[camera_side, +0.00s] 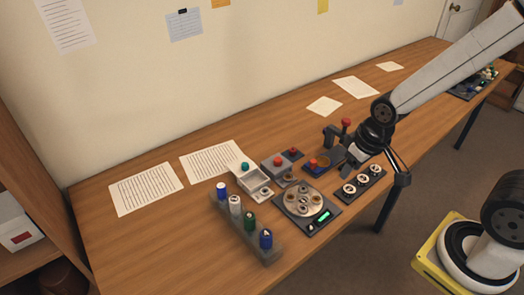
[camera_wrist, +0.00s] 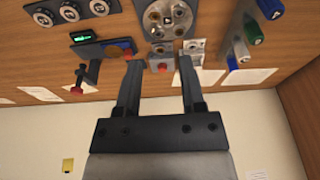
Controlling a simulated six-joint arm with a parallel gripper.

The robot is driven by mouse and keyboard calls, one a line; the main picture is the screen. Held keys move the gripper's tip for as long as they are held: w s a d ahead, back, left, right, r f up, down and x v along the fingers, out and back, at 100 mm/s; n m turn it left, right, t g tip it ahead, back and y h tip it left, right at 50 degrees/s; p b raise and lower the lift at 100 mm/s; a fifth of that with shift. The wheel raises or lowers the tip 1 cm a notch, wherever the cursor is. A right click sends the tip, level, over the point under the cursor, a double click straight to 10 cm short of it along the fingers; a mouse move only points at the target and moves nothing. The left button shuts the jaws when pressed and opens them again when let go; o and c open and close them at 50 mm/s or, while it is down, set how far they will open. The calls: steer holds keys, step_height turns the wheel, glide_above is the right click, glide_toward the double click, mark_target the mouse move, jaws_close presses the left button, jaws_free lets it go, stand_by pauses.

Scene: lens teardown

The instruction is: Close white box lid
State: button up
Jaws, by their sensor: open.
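The small white box (camera_side: 254,180) stands mid-table in the side view, with its top open and its interior showing. A pale flap with a teal knob (camera_side: 244,166) rises at its back edge and looks like the raised lid. In the wrist view the white box (camera_wrist: 194,46) is small, just beyond the right fingertip, and its lid is hard to make out. My gripper (camera_wrist: 160,64) is open, with nothing between its fingers. In the side view my gripper (camera_side: 354,157) is to the right of the box and apart from it; its fingers are partly hidden.
A grey box with a red button (camera_side: 278,165) stands right of the white box. A round-plate device (camera_side: 305,201) and a rack of coloured bottles (camera_side: 244,228) are in front. A dark stand with a red knob (camera_side: 336,134) is near my gripper. Papers (camera_side: 146,188) lie at the left.

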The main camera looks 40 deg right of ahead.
steer(key=shift+w, duration=0.2)
steer(key=c, duration=0.4)
steer(key=shift+w, duration=0.35)
jaws_close()
steer(key=w+a+f+n, duration=0.1)
steer(key=w+a+f, duration=0.2)
steer(key=w, duration=1.3)
steer(key=w+a+f+n+t+y, duration=0.1)
steer(key=w+a+f, duration=0.3)
steer(key=w, duration=1.2)
steer(key=shift+w+a+f+n, duration=0.15)
steer(key=shift+w+a+n, duration=0.3)
steer(key=shift+a, duration=0.3)
